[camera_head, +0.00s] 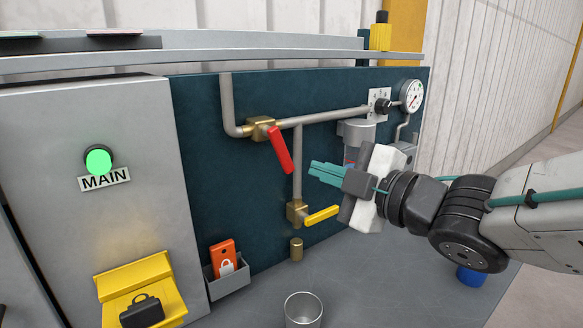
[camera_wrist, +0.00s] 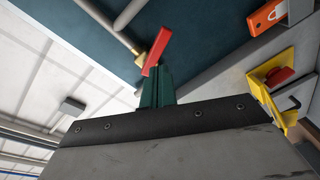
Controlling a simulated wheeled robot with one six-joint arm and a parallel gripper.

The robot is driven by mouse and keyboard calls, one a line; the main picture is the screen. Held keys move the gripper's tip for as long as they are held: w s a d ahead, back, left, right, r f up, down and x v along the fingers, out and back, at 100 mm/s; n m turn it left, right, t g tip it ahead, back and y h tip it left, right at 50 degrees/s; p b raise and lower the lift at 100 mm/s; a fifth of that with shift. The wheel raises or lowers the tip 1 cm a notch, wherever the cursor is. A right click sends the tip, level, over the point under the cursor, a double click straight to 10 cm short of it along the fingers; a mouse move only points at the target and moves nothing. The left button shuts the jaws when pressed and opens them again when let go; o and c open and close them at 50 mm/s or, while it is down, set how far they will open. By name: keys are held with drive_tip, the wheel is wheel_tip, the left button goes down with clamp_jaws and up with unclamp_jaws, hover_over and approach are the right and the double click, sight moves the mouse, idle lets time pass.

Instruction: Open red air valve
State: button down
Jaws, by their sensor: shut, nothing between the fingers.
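The red valve handle (camera_head: 281,150) is a flat lever on a brass valve (camera_head: 261,128) in the upper grey pipe. It slants down and to the right, neither along the pipe nor fully square to it. My gripper (camera_head: 312,172) has teal fingers that are shut and empty. In the head view the fingertips are just right of the handle's lower end. In the wrist view the red handle (camera_wrist: 157,50) shows just beyond the fingers (camera_wrist: 156,80). I cannot tell whether they touch.
A yellow lever (camera_head: 322,215) on a lower brass valve sits below my gripper. A pressure gauge (camera_head: 412,95) and a filter bowl stand to the right. A red lockout tag (camera_head: 223,257) in a grey holder and a metal cup (camera_head: 303,310) are below.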

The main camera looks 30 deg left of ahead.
sight(279, 150)
drive_tip(key=s+a+f+n+g, duration=0.2)
drive_tip(key=a+f+n+g, duration=0.1)
drive_tip(key=a+n, duration=0.8)
drive_tip(key=shift+n, duration=0.5)
drive_tip(key=shift+w+d+r, duration=0.25)
drive_tip(key=shift+w+d, duration=0.3)
drive_tip(key=shift+w, duration=0.1)
drive_tip(key=shift+w+d+r, duration=0.25)
drive_tip(key=shift+w+d, duration=0.3)
drive_tip(key=shift+w, duration=0.05)
drive_tip(key=shift+w+d+r, duration=0.25)
drive_tip(key=shift+w+d, duration=0.3)
drive_tip(key=shift+w, duration=0.1)
